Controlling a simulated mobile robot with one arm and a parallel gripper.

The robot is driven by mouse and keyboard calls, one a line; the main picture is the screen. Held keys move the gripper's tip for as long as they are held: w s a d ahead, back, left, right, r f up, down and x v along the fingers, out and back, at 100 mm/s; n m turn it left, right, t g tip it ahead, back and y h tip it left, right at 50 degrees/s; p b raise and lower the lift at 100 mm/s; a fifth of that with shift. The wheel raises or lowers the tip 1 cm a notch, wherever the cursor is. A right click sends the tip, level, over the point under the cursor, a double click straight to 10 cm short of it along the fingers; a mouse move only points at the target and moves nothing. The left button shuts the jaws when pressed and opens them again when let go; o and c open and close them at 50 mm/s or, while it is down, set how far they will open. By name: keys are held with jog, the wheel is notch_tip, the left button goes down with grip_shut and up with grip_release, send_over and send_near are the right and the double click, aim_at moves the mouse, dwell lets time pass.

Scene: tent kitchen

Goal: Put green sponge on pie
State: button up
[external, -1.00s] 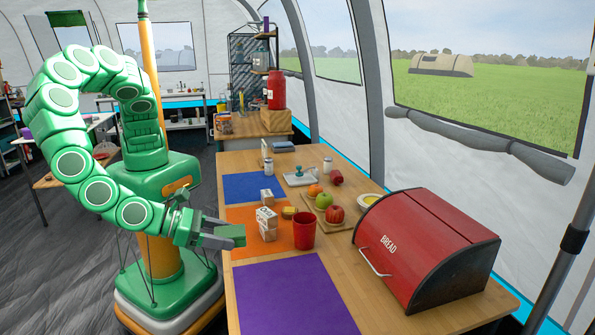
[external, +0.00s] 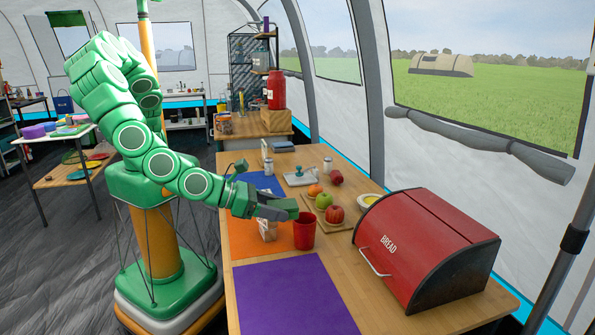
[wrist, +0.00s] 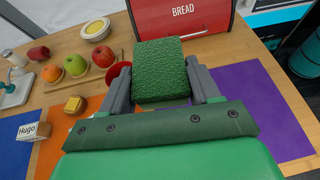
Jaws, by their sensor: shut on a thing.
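My gripper (external: 280,208) is shut on the green sponge (wrist: 162,72), which sits between the two fingers in the wrist view. In the external view the sponge (external: 290,206) is held in the air over the table, just behind and above the red cup. A round white dish with a pale yellow filling (external: 370,201), which looks like the pie, stands on the table behind the bread box's left end. The dish (wrist: 97,29) is also in the wrist view, up and to the left of the sponge. The sponge is well apart from it.
The red cup (external: 305,234) is close to the sponge. A wooden board (external: 330,222) with several fruits lies between cup and dish. The red bread box (external: 420,255) stands at the right. The purple mat (external: 292,297) is clear.

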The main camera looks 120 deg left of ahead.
jog(key=w+a+r, duration=0.2)
jog(key=w+a, duration=0.2)
jog(key=a, duration=0.6)
jog(key=s+a+f+n, duration=0.1)
jog(key=s+a, duration=0.1)
jog(key=a, duration=1.3)
jog(key=s+a+f, duration=0.2)
jog(key=a, duration=1.3)
jog(key=g, duration=0.1)
send_over(370, 201)
jog(key=s, duration=0.1)
jog(key=shift+y, duration=0.3)
jog(key=shift+s+d+f, duration=0.1)
jog(key=shift+d+f, duration=0.05)
jog(key=shift+f, duration=1.2)
jog(key=shift+s+d+f, duration=0.1)
jog(key=shift+d+f, duration=0.05)
jog(key=shift+f, duration=1.15)
jog(key=shift+d+f, duration=0.15)
jog(key=shift+f, duration=1.2)
jog(key=shift+w+a+f, duration=0.15)
jog(key=shift+w+f, duration=0.15)
jog(key=shift+w, duration=0.1)
jog(key=shift+f, duration=0.1)
jog(key=shift+w+a+f, duration=0.15)
jog(key=shift+w+f, duration=0.1)
jog(key=shift+f, duration=1.6)
